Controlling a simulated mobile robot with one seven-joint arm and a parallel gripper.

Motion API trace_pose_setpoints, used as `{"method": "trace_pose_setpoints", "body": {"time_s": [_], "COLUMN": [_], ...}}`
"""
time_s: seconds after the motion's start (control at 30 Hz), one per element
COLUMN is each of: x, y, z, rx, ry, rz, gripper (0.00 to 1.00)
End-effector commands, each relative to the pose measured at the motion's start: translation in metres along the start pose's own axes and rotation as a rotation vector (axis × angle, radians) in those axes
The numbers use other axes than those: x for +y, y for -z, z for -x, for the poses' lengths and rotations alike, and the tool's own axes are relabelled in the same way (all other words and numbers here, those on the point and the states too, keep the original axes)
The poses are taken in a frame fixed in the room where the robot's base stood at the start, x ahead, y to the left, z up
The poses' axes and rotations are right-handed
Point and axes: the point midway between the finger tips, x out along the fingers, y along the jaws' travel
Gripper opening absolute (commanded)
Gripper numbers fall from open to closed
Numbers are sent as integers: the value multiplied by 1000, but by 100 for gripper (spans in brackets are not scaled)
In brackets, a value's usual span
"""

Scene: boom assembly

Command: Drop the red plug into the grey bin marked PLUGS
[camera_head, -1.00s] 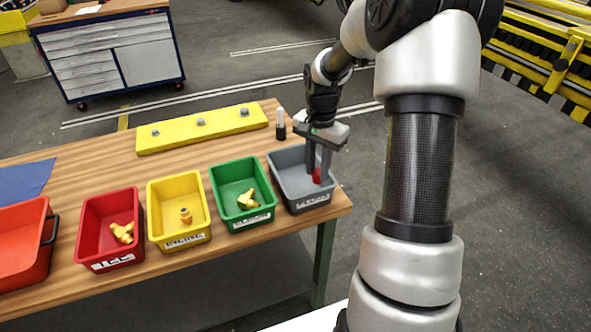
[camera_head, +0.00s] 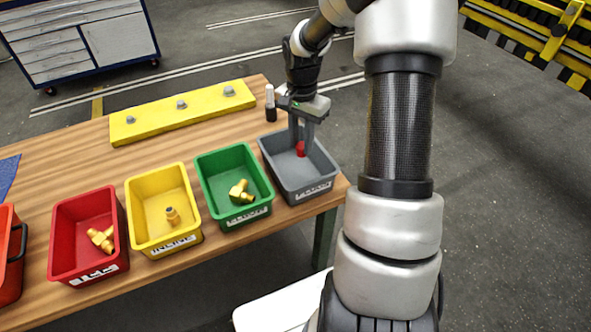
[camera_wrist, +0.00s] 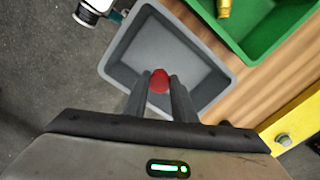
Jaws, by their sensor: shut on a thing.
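The red plug (camera_head: 300,148) is between the fingertips of my gripper (camera_head: 301,143), which is shut on it. In the wrist view the red plug (camera_wrist: 159,80) shows at the tips of both fingers. The grey bin (camera_head: 323,187) stands at the right end of the table, with a white label on its front that is too small to read surely. The plug and fingertips are over the grey bin's opening. In the wrist view the grey bin (camera_wrist: 128,42) surrounds the plug on the far side. How far the plug is above the floor of the bin I cannot tell.
A green bin (camera_head: 214,180) stands left of the grey one, then a yellow bin (camera_head: 140,206) and a red bin (camera_head: 65,245), each holding brass fittings. A yellow bar (camera_head: 150,121) and a small white-and-black bottle (camera_head: 270,103) stand behind.

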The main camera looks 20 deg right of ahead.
Motion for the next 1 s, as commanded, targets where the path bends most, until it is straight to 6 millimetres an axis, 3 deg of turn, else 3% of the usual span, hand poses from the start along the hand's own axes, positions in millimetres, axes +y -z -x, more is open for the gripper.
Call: {"method": "trace_pose_setpoints", "body": {"time_s": [0.1,0.4,0.43,0.57,0.87,1.0], "x": [0,0,0,0,0,-1], "y": [0,0,0,0,0,1], "z": [-14,-15,-15,-15,-14,-1], "rx": [-1,0,0,0,1,4], "ry": [0,0,0,0,1,2], "rz": [-1,0,0,0,0,0], "gripper": [4,4,26,46,46,46]}}
